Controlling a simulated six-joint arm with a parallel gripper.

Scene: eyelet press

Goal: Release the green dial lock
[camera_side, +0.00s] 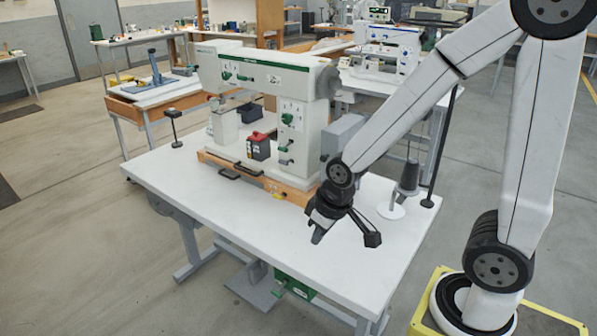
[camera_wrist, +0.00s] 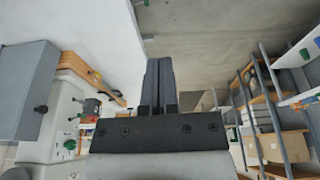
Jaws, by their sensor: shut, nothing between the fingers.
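The white eyelet press (camera_side: 262,72) stands on the white table. It carries several small green parts: one on the upper arm (camera_side: 226,75), a green dial (camera_side: 287,118) on the column's front, and a green lever (camera_side: 284,147) lower on the column. I cannot tell for sure which is the dial lock. In the wrist view green parts show at the lower left, one of them a green knob (camera_wrist: 70,144). My gripper (camera_side: 317,237) is in front of and right of the press, above the table, apart from the green parts. Its fingers (camera_wrist: 158,66) are together and empty.
A red-and-black box (camera_side: 258,146) stands by the column. A wooden base edge (camera_side: 278,187) with black handles runs along the press front. A grey box (camera_side: 343,134) and a thread cone (camera_side: 408,178) stand at right. The table front (camera_side: 240,212) is clear.

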